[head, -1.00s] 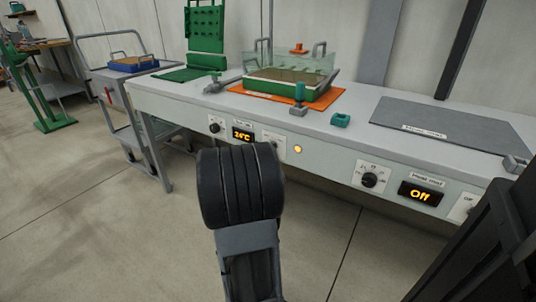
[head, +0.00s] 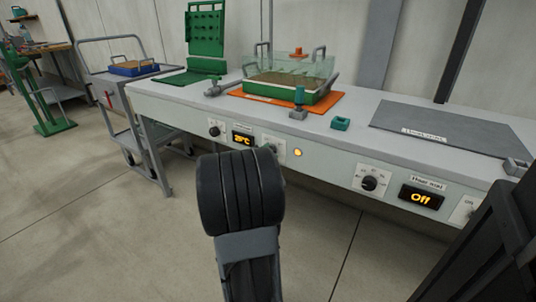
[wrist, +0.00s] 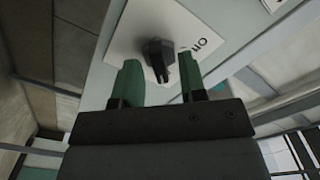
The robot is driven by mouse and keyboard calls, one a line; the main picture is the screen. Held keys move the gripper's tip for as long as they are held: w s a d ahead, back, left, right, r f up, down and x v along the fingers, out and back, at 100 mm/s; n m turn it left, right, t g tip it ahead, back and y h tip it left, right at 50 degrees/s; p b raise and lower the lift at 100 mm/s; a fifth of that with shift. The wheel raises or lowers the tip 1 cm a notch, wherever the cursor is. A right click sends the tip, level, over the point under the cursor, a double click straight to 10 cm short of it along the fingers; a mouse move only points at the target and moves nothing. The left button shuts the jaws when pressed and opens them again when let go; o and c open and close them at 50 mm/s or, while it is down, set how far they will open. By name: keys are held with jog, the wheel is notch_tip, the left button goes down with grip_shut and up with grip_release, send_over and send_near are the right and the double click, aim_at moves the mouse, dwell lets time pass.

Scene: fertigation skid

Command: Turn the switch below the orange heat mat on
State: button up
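The orange heat mat (head: 333,100) lies on the bench under a green tray with a clear cover. On the panel below it are a small dial (head: 214,131), a lit display (head: 242,139) and a white switch plate (head: 279,150), partly hidden by my arm. In the wrist view, the black switch knob (wrist: 159,57) sits on a white plate with an "ON" label to its right. My gripper (wrist: 161,80) is open, its two green fingers apart on either side of the knob's lower end. I cannot tell whether they touch it.
A round amber light (head: 297,153) glows right of the switch plate. A grey mat (head: 435,128) lies on the bench's right. A cart (head: 140,85) stands left.

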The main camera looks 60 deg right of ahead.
jog(key=shift+a, duration=0.15)
jog(key=a+p, duration=0.3)
jog(key=a, duration=1)
jog(key=shift+a+p, duration=0.25)
jog(key=shift+p, duration=0.1)
jog(key=w+a+r+n+t+y+p, duration=0.7)
jog(key=w+a+r+n+t+p, duration=0.15)
jog(key=w+r+t+p, duration=0.3)
jog(key=w+a+r+n+y+p, duration=0.2)
jog(key=a+r+n+y+p, duration=0.7)
jog(key=a+r+p, duration=0.3)
jog(key=s+a+r+n+g+y+p, duration=0.1)
jog(key=s+a+r+n+g+p, duration=0.3)
jog(key=s, duration=0.3)
jog(key=s+a+r+n+g+y+p, duration=0.1)
jog(key=s+a+r+n+g+p, duration=0.3)
jog(key=s+n+p, duration=0.2)
jog(key=shift+s+a+r+p, duration=0.4)
jog(key=shift+s+p, duration=0.2)
